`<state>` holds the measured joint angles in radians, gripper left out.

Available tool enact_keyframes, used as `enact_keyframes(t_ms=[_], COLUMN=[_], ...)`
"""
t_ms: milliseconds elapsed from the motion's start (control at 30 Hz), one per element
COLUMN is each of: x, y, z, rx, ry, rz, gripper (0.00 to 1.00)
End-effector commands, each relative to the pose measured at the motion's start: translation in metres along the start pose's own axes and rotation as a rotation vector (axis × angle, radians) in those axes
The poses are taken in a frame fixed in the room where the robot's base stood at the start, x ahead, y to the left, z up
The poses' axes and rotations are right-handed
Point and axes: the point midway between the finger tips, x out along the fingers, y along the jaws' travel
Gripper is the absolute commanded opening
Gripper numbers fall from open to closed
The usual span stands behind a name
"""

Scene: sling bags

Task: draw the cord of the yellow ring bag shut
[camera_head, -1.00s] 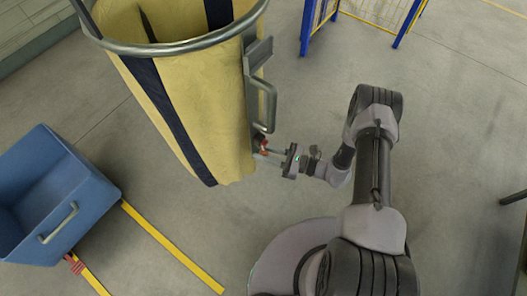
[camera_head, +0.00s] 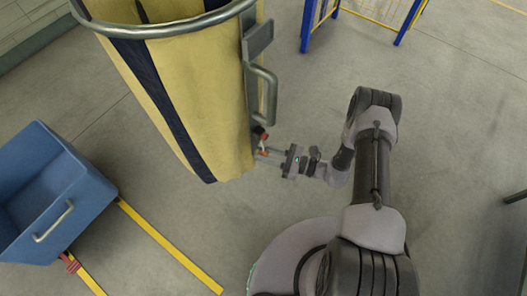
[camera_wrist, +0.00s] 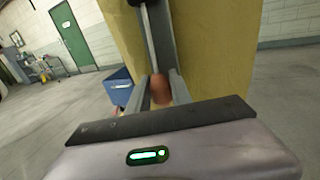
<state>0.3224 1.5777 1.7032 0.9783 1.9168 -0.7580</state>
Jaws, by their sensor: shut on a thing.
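The yellow ring bag (camera_head: 190,95) has dark blue stripes and hangs from a grey metal ring (camera_head: 165,30). Its mouth is cut off by the top edge of the head view, so I cannot tell how far it is drawn shut. My gripper (camera_head: 264,153) is at the bag's lower right side, below a grey bracket with a handle (camera_head: 266,95). In the wrist view, its fingers are shut on a small orange-brown cord pull (camera_wrist: 160,90), at the foot of a grey upright rail (camera_wrist: 157,40) in front of the yellow cloth (camera_wrist: 215,50).
A blue bin (camera_head: 50,195) stands at the left beside yellow floor lines (camera_head: 170,245). A blue-posted yellow mesh fence (camera_head: 365,12) stands at the top. A green door (camera_wrist: 75,33) shows in the wrist view.

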Motion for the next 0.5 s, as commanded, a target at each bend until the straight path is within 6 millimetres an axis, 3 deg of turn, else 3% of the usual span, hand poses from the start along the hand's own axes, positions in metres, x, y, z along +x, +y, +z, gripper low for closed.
enact_keyframes(t_ms=[33, 200, 500], x=[0.000, 0.000, 0.000], y=[0.001, 0.001, 0.001], z=[-0.025, -0.063, -0.063], rx=[0.001, 0.001, 0.000], ry=[0.001, 0.001, 0.003], rz=[0.001, 0.001, 0.002], gripper=[0.00, 0.00, 0.00])
